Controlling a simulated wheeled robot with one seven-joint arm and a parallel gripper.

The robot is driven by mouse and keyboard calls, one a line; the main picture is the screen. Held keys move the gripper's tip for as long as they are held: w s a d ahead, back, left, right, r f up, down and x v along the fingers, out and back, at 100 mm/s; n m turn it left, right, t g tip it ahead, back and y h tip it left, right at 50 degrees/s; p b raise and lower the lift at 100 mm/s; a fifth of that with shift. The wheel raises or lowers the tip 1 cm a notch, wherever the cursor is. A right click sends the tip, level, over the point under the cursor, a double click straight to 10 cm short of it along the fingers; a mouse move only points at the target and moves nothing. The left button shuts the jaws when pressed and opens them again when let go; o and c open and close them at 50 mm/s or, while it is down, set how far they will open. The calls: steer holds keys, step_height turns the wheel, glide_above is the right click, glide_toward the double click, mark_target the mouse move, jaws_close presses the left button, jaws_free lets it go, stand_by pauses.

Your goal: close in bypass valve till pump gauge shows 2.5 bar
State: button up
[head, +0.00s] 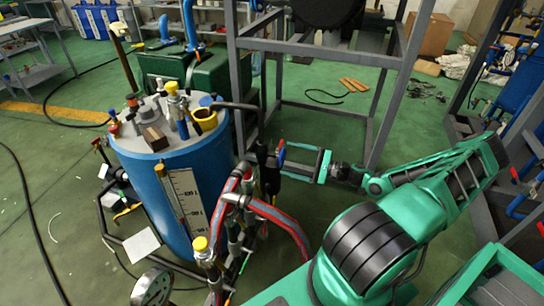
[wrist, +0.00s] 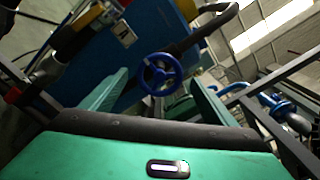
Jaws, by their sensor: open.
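A blue handwheel (wrist: 161,74), likely the bypass valve, shows in the wrist view ahead of my gripper. My gripper (wrist: 158,82) is open, with one green finger on each side of the wheel in the picture. I cannot tell whether either finger touches it. In the head view my gripper (head: 284,160) points left at the dark pipework beside the blue tank; the handwheel is hard to make out there. A round white dial gauge (head: 154,287) is cut off at the bottom edge, and its reading is too small to tell.
The blue tank (head: 150,190) with several fittings on its lid stands left of my gripper. Red and grey hoses (head: 275,215) run close below it. A grey steel frame (head: 310,45) stands behind. Green floor is open at far left.

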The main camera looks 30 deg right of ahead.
mark_target(274, 155)
steer(key=x, duration=0.7)
steer(key=shift+w+a, duration=0.15)
steer(key=shift+w, duration=0.05)
steer(key=c, duration=1)
steer(key=shift+c, duration=0.2)
